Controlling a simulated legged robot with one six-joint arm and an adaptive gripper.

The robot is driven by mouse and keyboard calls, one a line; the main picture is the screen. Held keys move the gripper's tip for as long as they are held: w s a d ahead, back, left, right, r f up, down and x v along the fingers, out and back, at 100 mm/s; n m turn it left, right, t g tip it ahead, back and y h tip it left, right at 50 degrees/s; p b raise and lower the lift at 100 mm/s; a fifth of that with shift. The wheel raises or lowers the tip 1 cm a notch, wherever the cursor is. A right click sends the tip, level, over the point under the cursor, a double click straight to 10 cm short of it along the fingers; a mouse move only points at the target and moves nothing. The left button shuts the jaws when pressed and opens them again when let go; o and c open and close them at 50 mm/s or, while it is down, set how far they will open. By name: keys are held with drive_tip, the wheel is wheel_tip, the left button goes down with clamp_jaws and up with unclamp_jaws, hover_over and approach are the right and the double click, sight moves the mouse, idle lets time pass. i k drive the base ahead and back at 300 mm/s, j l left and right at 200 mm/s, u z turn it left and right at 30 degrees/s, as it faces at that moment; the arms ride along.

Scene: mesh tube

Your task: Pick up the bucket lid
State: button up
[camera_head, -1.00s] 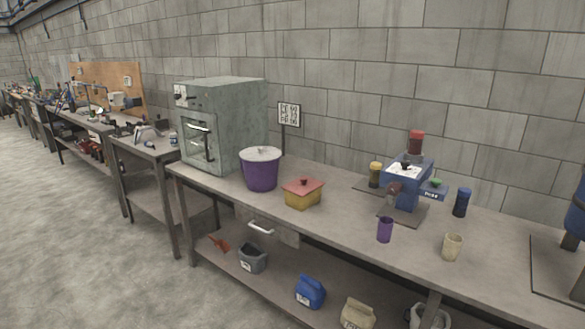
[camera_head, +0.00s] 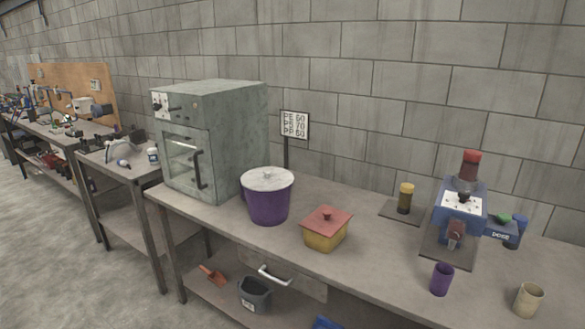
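The bucket lid (camera_head: 267,179) is a pale grey-white disc with a small knob in its middle. It lies flat on top of the purple bucket (camera_head: 268,206), which stands upright on the workbench (camera_head: 365,240) just right of the grey oven. My gripper and arm do not show in the head view.
The grey oven (camera_head: 225,140) stands close on the bucket's left. A yellow box with a red lid (camera_head: 326,229) is at its right. A sign (camera_head: 295,125) stands behind. Further right are a blue machine (camera_head: 460,212), a purple cup (camera_head: 441,279) and a beige cup (camera_head: 528,299).

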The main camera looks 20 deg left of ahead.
sight(264, 178)
drive_tip(key=i+j, duration=0.15)
drive_tip(key=j, duration=0.25)
drive_tip(key=i+j+z, duration=0.15)
drive_tip(key=j, duration=0.25)
drive_tip(key=i+j, duration=0.2)
drive_tip(key=j, duration=0.2)
drive_tip(key=i+j+z, duration=0.15)
drive_tip(key=j, duration=0.25)
drive_tip(key=i+j, duration=0.1)
drive_tip(key=j, duration=0.35)
drive_tip(key=i+j, duration=0.15)
drive_tip(key=j, duration=0.25)
drive_tip(key=i+j, duration=0.1)
drive_tip(key=j, duration=0.3)
drive_tip(key=i+j, duration=0.15)
drive_tip(key=j, duration=0.25)
drive_tip(key=i+j, duration=0.1)
drive_tip(key=j, duration=0.35)
drive_tip(key=i+j, duration=0.15)
drive_tip(key=j, duration=0.25)
drive_tip(key=z, duration=0.05)
